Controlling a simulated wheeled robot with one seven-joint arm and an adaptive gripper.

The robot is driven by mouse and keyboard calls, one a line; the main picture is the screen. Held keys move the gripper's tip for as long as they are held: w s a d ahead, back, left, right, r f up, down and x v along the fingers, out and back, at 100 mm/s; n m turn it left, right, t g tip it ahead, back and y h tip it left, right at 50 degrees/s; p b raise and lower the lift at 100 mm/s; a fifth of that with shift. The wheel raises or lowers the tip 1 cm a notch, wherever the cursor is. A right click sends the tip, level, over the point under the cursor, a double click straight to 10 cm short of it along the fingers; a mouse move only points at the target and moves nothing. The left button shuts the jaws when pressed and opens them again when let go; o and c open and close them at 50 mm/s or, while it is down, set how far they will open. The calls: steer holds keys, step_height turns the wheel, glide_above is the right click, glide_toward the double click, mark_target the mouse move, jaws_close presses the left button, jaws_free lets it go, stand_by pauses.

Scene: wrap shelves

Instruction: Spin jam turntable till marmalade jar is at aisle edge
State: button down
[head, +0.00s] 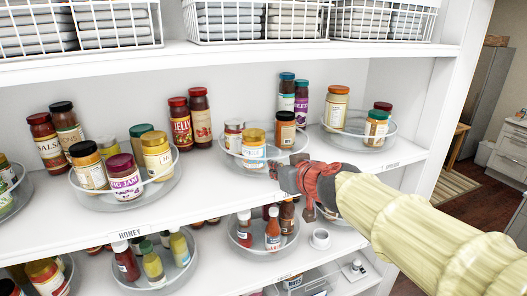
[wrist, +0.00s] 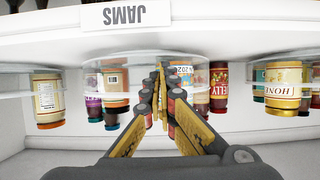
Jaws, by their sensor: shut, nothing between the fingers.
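The turntable in the middle of the middle shelf (head: 229,157) is a clear round tray with a raised rim. A yellow-lidded jar (head: 254,151), a white-labelled jar (head: 234,134) and a dark jar with an orange label (head: 285,130) stand on it. I cannot read which jar is marmalade. My gripper (head: 277,174) is shut and empty at the front right of this turntable; contact with the rim is unclear. In the wrist view, which is upside down, the fingers (wrist: 161,72) hide part of the jars behind, and a JAMS label (wrist: 112,16) shows on the shelf edge.
Another turntable (head: 160,187) with several jars stands left, above a HONEY label (head: 130,233). A third turntable (head: 352,137) stands right. Jelly jars (head: 181,122) stand at the back. The shelf above (head: 250,56) holds wire baskets; turntables with bottles fill the shelf below.

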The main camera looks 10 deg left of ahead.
mark_target(254, 167)
steer(key=shift+a+r, duration=0.1)
steer(key=shift+s+a+p, duration=0.2)
steer(key=shift+a, duration=0.3)
steer(key=shift+s+a+p, duration=0.15)
steer(key=shift+a+p, duration=0.05)
steer(key=shift+a, duration=0.3)
steer(key=shift+a+p, duration=0.45)
steer(key=shift+a, duration=0.7)
steer(key=shift+s, duration=0.15)
steer(key=shift+s+p, duration=0.4)
steer(key=shift+s, duration=1.2)
